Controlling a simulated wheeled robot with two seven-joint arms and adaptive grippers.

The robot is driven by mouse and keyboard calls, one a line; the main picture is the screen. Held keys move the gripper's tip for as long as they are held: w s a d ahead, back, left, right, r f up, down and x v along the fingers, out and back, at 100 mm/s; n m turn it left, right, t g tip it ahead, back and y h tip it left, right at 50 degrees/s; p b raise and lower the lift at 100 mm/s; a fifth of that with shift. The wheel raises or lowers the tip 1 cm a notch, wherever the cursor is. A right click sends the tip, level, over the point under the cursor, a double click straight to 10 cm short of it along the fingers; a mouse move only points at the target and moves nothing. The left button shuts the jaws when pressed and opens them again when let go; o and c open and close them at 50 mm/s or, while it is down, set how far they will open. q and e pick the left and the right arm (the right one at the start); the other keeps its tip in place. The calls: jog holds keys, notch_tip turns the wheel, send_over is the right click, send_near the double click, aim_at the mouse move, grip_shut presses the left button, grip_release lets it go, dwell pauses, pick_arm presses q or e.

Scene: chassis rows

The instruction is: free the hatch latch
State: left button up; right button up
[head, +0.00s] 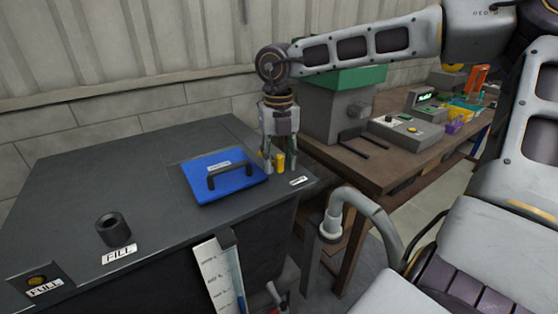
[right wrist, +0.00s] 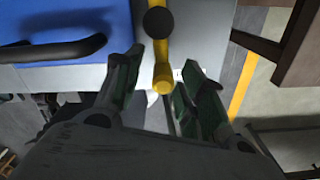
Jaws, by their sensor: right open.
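The blue hatch (head: 225,178) with a black bar handle (head: 230,174) lies closed on the dark tank top. The yellow latch (head: 280,161) stands at the hatch's right edge, beside a small label. My right gripper (head: 280,167) points down over the latch, with its fingers open around it. In the right wrist view the yellow latch (right wrist: 162,78) shows between the two green-padded fingers (right wrist: 163,72), with a gap on each side. A dark round pivot (right wrist: 158,22) sits on the latch's bar. My left gripper is not in view.
The tank top (head: 160,180) carries a black FILL pipe (head: 112,230) and a FULL lamp (head: 37,281). A level gauge (head: 219,277) hangs on its front. A curved grey pipe (head: 365,208) rises at right. A wooden bench (head: 375,172) with equipment stands behind.

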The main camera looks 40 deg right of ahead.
notch_tip(320, 180, up, 11)
jog(key=shift+r, duration=0.15)
dwell(0.5)
dwell(1.2)
